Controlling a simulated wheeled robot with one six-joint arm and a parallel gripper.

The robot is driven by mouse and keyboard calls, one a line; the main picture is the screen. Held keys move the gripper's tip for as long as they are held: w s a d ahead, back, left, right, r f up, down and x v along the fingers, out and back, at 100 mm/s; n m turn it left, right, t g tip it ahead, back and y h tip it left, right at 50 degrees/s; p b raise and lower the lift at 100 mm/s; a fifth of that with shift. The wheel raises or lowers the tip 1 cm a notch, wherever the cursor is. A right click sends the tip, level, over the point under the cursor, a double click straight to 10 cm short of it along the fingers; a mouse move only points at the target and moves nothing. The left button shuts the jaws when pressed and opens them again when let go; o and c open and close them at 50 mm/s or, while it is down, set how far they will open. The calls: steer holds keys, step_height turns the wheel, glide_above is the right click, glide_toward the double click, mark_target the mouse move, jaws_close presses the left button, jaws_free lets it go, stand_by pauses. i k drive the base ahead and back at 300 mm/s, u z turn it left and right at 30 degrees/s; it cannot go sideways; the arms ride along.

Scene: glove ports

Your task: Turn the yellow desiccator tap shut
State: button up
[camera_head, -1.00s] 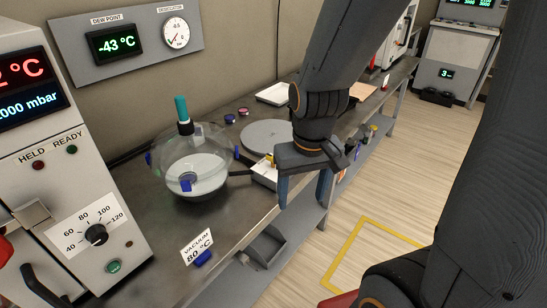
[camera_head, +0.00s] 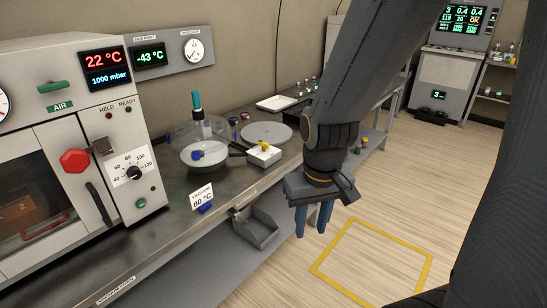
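The yellow desiccator tap (camera_head: 264,145) is a small handle on top of a white block (camera_head: 264,155) near the bench's front edge. A dark tube or arm joins the block to the clear glass desiccator (camera_head: 203,145), which has a teal-topped stem and a white plate inside. The tap's exact angle is too small to tell. My gripper (camera_head: 313,220) points down in front of the bench, right of and nearer than the tap, apart from it. Its two blue fingers are spread with nothing between them.
A vacuum oven (camera_head: 130,180) with a red knob stands at left. A "VACUUM 80 °C" card (camera_head: 202,196) and a grey round plate (camera_head: 267,132) are on the bench. The floor around the yellow marked square (camera_head: 372,262) is clear.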

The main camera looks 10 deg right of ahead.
mark_target(264, 145)
steer(key=z, duration=1.15)
steer(key=i, duration=1.45)
steer(key=u, duration=0.85)
steer(key=i, duration=0.6)
steer(key=u, duration=0.45)
